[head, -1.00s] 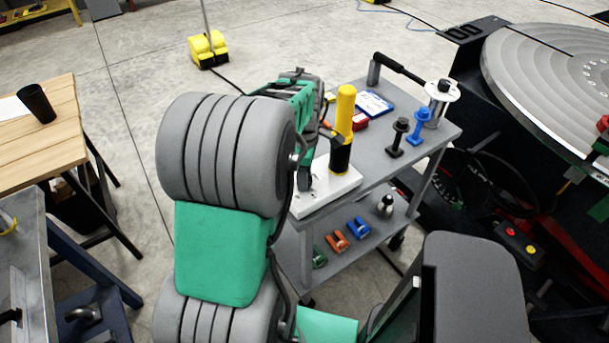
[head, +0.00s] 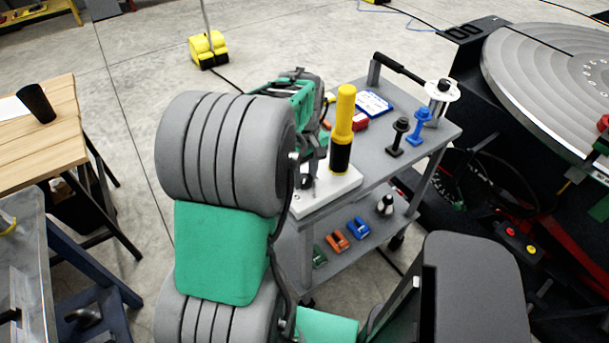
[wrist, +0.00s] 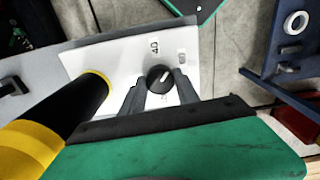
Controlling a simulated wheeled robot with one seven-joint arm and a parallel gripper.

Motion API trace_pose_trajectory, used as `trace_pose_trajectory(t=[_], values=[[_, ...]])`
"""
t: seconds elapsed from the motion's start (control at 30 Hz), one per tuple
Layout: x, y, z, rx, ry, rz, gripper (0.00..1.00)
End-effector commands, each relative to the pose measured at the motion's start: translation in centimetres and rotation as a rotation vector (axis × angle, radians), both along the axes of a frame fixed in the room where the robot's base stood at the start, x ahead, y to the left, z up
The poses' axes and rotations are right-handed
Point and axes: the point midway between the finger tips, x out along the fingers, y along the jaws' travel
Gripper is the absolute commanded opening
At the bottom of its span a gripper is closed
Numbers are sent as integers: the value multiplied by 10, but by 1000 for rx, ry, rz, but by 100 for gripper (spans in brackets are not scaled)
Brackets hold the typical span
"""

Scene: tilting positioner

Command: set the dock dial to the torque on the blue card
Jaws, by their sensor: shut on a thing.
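The dock (head: 335,191) is a white plate at the cart's near left corner, with a yellow-and-black torque driver (head: 344,130) standing upright in it. The dock dial (wrist: 160,78) is a small black knob with a light pointer line, on the dock plate in the wrist view. My gripper (wrist: 160,88) has a finger on each side of the dial and is shut on it. The pointer slants up and right; the marks 40 and 60 show beyond it, and other marks are hidden or unclear. The blue card (head: 374,103) lies on the cart top; its writing is too small to read.
On the grey cart (head: 420,150) stand a black post (head: 397,136), a blue post (head: 417,126) and a red item (head: 360,121). Coloured clamps (head: 337,240) lie on the lower shelf. A large round turntable (head: 560,80) is at right.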

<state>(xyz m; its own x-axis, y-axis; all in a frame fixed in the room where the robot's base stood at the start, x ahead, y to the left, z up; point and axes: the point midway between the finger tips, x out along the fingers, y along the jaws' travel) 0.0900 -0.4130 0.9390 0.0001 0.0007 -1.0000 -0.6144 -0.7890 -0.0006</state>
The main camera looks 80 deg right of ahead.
Motion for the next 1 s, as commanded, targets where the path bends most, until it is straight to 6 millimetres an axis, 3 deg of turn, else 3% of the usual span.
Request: trace_pose_trajectory(t=[1.0], values=[[1,-1,1,-3,-2,-961,0]])
